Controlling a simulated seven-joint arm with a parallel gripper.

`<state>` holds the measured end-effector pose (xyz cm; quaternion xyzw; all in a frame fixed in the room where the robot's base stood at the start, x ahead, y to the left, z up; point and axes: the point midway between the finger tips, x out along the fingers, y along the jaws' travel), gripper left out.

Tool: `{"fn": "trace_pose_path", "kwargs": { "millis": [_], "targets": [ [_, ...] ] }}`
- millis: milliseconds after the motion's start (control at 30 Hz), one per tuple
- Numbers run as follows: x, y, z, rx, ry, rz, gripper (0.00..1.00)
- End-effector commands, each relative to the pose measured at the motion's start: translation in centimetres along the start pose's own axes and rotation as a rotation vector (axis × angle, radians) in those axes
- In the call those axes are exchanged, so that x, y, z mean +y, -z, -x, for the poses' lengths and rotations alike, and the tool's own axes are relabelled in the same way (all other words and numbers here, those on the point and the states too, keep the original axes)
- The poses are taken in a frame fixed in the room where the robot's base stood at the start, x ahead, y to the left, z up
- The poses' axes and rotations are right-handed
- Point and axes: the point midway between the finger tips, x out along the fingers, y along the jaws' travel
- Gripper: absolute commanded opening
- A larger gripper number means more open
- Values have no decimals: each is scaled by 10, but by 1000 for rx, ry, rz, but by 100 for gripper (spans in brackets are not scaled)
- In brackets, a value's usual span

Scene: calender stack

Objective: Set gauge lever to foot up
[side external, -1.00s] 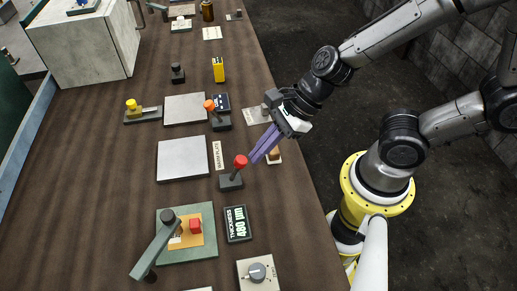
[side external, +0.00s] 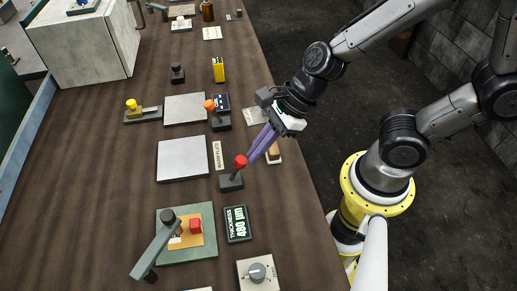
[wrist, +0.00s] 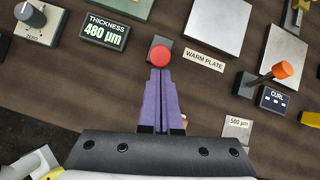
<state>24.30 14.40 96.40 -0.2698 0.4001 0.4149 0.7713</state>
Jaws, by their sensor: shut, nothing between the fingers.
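A red-knobbed lever (side external: 240,161) stands on a small dark base, its stick leaning a little toward the right in the side view. In the wrist view its round red knob (wrist: 161,57) lies straight ahead of the fingertips. My gripper (side external: 251,159) is shut and empty, its purple fingers angled down to the right side of the knob. The fingertips (wrist: 160,73) are at or very near the knob; I cannot tell if they touch. The thickness display (side external: 238,223) reads 480 µm. A gauge arm (side external: 158,245) spans a green base (side external: 205,250) holding a red block.
A WARM PLATE label (wrist: 204,61) and grey plate (side external: 182,158) lie beside the lever. An orange-knobbed lever (side external: 210,106) with a CURL display stands farther back. A zero dial (side external: 257,272) is at the front. A brown block (side external: 273,152) sits near the bench edge.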

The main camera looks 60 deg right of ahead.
Motion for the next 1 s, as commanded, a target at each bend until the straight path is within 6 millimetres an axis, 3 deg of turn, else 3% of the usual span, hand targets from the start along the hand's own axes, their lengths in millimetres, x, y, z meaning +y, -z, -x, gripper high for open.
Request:
{"fn": "trace_pose_path", "kwargs": {
  "millis": [1000],
  "targets": [
    [-4,-16,0,153,-41,-6,0]
  ]
}}
